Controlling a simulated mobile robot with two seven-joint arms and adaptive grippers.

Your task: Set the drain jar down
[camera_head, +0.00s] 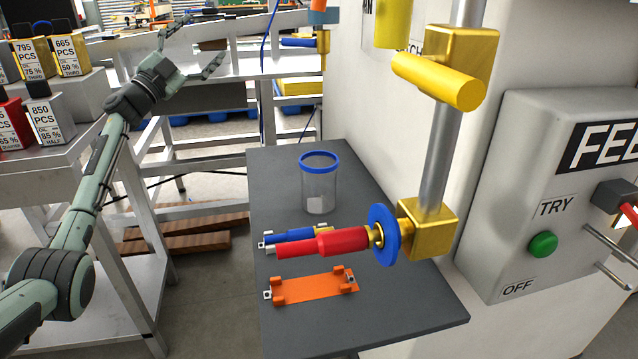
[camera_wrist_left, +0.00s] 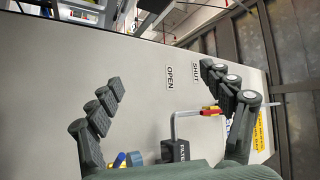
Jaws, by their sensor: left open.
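The drain jar (camera_head: 320,188) is a clear cylinder with a blue rim. It stands upright on the dark grey table (camera_head: 285,170), toward its back, and no gripper touches it. My left gripper (camera_head: 205,46) is up at the upper left of the head view, well apart from the jar. Its fingers are spread and empty. In the left wrist view the open left gripper (camera_wrist_left: 160,78) has nothing between its fingers, and I cannot make out the jar there. My right gripper is not in view.
A red-handled valve (camera_head: 340,242) with a blue disc overhangs the table in front of the jar. An orange bracket (camera_head: 312,288) lies near the front. A control panel (camera_head: 510,200) stands at right. Labelled cans (camera_head: 68,55) stand at left.

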